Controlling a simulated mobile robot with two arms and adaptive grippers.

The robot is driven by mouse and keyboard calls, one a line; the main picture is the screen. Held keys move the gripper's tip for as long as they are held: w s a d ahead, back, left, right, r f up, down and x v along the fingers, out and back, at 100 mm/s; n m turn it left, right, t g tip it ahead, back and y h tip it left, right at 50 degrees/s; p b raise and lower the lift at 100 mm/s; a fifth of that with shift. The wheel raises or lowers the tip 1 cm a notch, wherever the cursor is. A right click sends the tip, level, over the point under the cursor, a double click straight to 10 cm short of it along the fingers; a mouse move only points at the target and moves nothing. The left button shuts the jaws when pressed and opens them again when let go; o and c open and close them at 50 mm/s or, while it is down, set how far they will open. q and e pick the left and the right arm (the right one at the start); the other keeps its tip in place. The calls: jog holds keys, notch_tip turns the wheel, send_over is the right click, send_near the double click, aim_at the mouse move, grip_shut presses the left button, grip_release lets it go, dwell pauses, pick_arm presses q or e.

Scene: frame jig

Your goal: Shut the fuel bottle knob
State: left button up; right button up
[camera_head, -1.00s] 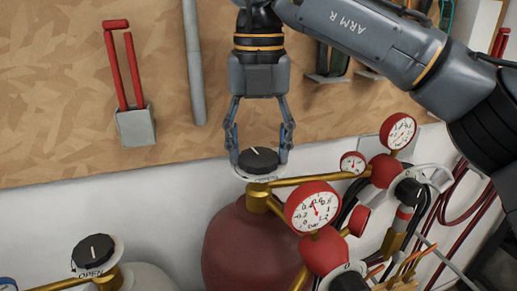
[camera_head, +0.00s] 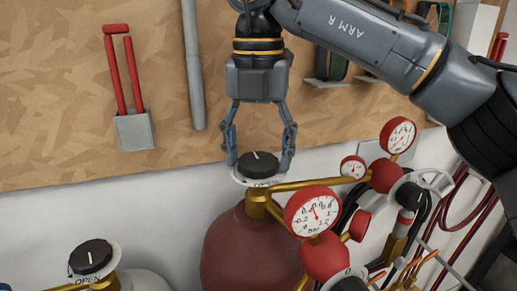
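The fuel bottle knob (camera_head: 259,164) is a black round knob with a white pointer line, on a white disc lettered "OPEN". It sits on the brass valve above the dark red bottle (camera_head: 250,253). My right gripper (camera_head: 259,160) points down from above, with one finger on each side of the knob. The fingers look spread, with a thin gap at the left side; contact on the right is hard to tell. My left gripper is not in view.
A second black knob (camera_head: 91,256) marked "OPEN" tops a pale bottle (camera_head: 144,282) at lower left. Red gauges (camera_head: 312,212) and brass pipes crowd close to the right of the knob.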

aim_at(258, 159)
jog(key=shift+o, duration=0.4)
notch_tip(258, 159, up, 12)
dwell(0.7)
dwell(0.4)
